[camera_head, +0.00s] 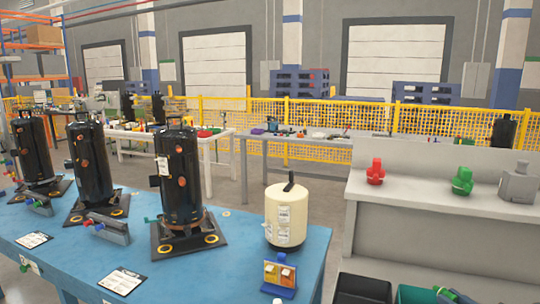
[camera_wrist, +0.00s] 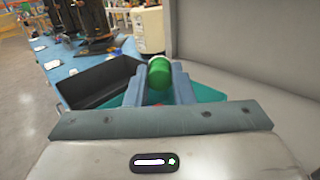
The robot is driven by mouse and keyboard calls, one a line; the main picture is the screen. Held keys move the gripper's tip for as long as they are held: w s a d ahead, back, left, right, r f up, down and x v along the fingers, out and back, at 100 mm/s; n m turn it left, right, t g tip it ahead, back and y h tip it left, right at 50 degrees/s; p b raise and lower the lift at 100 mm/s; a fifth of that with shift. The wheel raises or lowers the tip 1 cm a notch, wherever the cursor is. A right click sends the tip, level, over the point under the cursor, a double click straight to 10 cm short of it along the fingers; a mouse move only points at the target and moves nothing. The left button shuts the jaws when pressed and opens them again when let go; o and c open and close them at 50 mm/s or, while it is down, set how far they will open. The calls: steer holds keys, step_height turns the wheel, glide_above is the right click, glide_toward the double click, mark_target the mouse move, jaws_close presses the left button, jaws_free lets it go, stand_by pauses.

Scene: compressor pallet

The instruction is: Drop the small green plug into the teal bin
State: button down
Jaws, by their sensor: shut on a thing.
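The small green plug (camera_wrist: 159,81) is between the fingers of my gripper (camera_wrist: 158,88) in the wrist view, and the jaws are shut on it. Its pale top end points up and away from the wrist. The teal bin (camera_wrist: 207,94) lies behind and below the fingers, partly hidden by them. In the head view the teal bin (camera_head: 412,294) shows at the bottom edge, cut off by the frame. The plug (camera_head: 442,291) and a fingertip (camera_head: 460,297) show over its right part. The gap between plug and bin floor is not clear.
A black bin (camera_wrist: 92,84) stands left of the teal bin; it also shows in the head view (camera_head: 362,289). A grey bench (camera_head: 430,215) with red and green parts rises behind. The blue table (camera_head: 170,270) with black compressors (camera_head: 181,175) is to the left.

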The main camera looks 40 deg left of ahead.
steer(key=c, duration=1.2)
jaws_free()
steer(key=shift+o, duration=0.2)
steer(key=shift+d, duration=0.1)
steer(key=p+v, duration=0.1)
steer(key=v, duration=1.2)
steer(key=shift+s+d, duration=0.2)
steer(key=shift+d, duration=0.1)
